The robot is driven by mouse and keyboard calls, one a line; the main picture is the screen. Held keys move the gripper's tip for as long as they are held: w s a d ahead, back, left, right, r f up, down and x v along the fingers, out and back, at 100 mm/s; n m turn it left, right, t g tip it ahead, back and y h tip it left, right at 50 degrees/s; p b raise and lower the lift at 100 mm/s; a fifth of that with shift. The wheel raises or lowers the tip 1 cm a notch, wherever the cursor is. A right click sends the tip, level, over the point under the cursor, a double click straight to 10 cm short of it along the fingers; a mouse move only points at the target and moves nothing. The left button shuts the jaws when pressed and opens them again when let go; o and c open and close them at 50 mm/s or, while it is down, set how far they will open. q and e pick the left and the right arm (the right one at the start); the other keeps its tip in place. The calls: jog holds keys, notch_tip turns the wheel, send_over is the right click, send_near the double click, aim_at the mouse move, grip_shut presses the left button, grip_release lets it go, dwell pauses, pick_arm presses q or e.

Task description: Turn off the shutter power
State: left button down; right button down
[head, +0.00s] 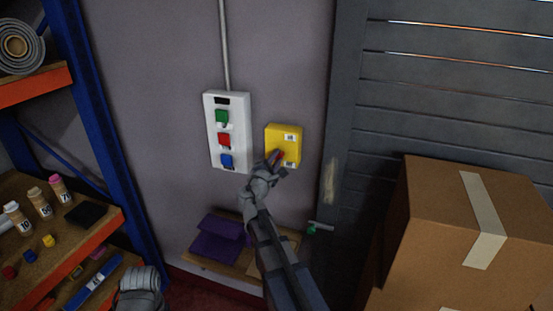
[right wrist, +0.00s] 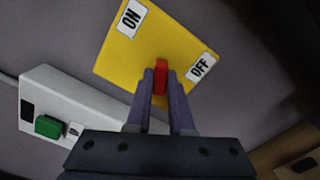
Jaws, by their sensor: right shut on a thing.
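The yellow switch box (head: 284,135) is mounted on the grey wall, right of the white button panel. In the right wrist view the yellow box (right wrist: 128,55) has an ON label (right wrist: 131,17) at upper left and an OFF label (right wrist: 202,67) at right. Its red handle (right wrist: 160,78) sits between my right fingertips, closer to the OFF label. My right gripper (head: 276,158) is shut on this handle at the lower part of the box and partly hides it. A grey part of my left arm (head: 140,288) shows at the bottom edge; its fingers cannot be made out.
The white panel (head: 212,148) has green, red and blue buttons. A slatted grey shutter (head: 455,110) fills the right, with cardboard boxes (head: 435,210) before it. Shelves (head: 85,230) with bottles stand left. A low wooden surface (head: 215,268) with purple cloth (head: 218,240) lies below the panel.

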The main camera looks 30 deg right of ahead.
jog(key=shift+n, duration=1.4)
jog(key=c, duration=0.8)
grip_release()
jog(key=v, duration=0.8)
jog(key=shift+f, duration=0.1)
jog(key=s+a+f+m+g+y, duration=0.3)
jog(key=s+a+f+m+g, duration=0.15)
jog(key=a+f, duration=0.35)
jog(key=s+a+f+m+g+y, duration=0.35)
jog(key=s+a+f+m, duration=0.2)
jog(key=a+f, duration=0.2)
jog(key=s+a+f+m+g+y, duration=0.1)
jog(key=s+a+f+g+y, duration=0.1)
jog(key=s+a, duration=0.4)
jog(key=s+a+f+m+g+y, duration=0.2)
jog(key=s+a+f+y, duration=0.2)
jog(key=a, duration=0.5)
jog(key=shift+s+a, duration=0.3)
jog(key=shift+s, duration=0.8)
